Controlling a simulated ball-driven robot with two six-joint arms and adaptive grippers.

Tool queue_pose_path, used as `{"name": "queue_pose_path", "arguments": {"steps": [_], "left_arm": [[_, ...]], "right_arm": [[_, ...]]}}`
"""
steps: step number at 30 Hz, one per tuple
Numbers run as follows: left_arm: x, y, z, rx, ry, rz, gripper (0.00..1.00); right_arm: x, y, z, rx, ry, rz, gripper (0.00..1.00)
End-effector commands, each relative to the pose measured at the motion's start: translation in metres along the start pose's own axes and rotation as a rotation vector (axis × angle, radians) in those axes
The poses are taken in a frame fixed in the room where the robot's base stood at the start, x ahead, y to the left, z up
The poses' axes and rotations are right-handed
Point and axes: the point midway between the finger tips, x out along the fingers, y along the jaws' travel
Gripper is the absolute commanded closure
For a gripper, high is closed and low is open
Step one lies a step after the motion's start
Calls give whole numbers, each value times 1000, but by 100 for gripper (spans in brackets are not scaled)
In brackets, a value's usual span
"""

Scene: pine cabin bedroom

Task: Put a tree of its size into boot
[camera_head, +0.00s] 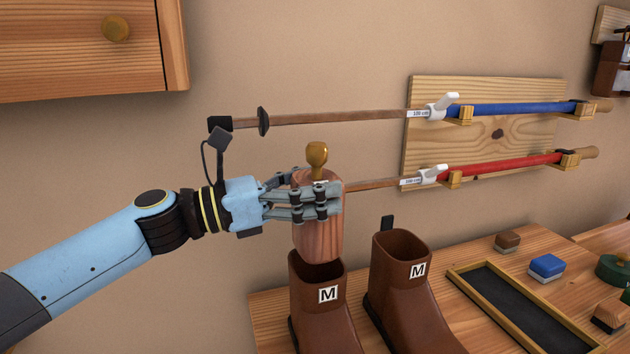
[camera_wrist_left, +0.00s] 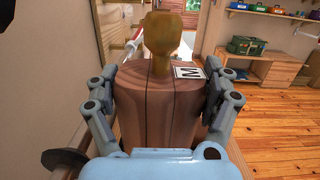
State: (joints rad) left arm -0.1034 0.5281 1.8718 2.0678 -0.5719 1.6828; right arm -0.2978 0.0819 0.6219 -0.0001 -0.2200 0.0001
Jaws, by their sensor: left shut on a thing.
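My left gripper (camera_head: 318,203) is shut on a wooden boot tree (camera_head: 318,243) with a brass knob on top. In the left wrist view the boot tree (camera_wrist_left: 155,100) sits between the fingers, upright, with an M label on its top. The tree is above the left brown boot (camera_head: 324,312), marked M, and its lower end is at the boot's opening; I cannot tell how far it is inside. The right brown boot (camera_head: 408,290), also marked M, stands beside it, with a dark tab at its top rear. My right gripper is not in view.
The boots stand on a wooden bench (camera_head: 265,310). A dark framed tray (camera_head: 515,305), a brown brush (camera_head: 507,241), a blue block (camera_head: 547,266) and a green tin (camera_head: 614,268) are to the right. Blue (camera_head: 520,109) and red (camera_head: 510,164) handled poles hang on a wall board behind.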

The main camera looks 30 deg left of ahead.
Motion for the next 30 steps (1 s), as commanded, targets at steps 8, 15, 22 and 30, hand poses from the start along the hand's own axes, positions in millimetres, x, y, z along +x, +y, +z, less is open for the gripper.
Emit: {"name": "queue_pose_path", "arguments": {"steps": [8, 15, 22, 30], "left_arm": [[-1, 0, -14, 0, -1, 0, 62], [-1, 0, -13, 0, -1, 0, 62], [-1, 0, -13, 1, -1, 0, 62], [-1, 0, -13, 1, -1, 0, 62]], "right_arm": [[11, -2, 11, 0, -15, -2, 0], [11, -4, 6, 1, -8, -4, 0], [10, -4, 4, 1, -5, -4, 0], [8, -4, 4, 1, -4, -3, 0]]}}
